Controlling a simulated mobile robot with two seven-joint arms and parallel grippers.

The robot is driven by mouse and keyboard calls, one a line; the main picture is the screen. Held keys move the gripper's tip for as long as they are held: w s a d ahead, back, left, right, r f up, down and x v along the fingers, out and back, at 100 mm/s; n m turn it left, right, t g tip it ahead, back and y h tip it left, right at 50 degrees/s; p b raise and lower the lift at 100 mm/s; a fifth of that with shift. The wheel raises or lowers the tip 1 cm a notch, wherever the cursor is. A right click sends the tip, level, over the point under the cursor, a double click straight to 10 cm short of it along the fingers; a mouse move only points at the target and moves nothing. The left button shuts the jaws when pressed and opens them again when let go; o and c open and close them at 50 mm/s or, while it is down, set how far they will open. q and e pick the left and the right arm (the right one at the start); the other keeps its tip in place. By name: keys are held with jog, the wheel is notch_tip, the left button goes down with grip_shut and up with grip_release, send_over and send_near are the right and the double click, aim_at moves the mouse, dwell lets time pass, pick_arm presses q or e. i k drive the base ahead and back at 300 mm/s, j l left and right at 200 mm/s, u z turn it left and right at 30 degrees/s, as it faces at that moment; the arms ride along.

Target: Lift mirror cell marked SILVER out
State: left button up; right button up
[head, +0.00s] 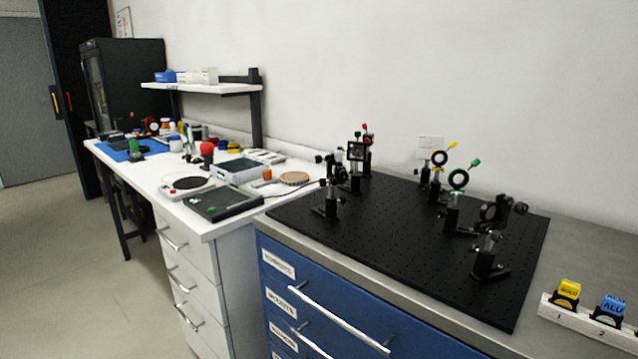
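No mirror cell marked SILVER can be made out in the head view. A yellow mirror cell (569,289), whose label seems to read GOLD, stands in slot 1 of a white rack (582,322) at the right edge. A blue mirror cell marked ALU (613,305) stands in slot 2. The rack runs on past the right edge of the picture, so any further slots are hidden. Neither of my grippers is in view.
A black breadboard (400,235) carries several posts and optic mounts (491,257), with a yellow-tipped ring (439,158) and a green-tipped ring (458,179). Blue drawers (330,310) are shut below. A white bench (150,175) at left is cluttered. Floor at left is clear.

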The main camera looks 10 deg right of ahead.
aim_at(338, 154)
jog(key=i+j, duration=0.85)
jog(key=i+z, duration=0.05)
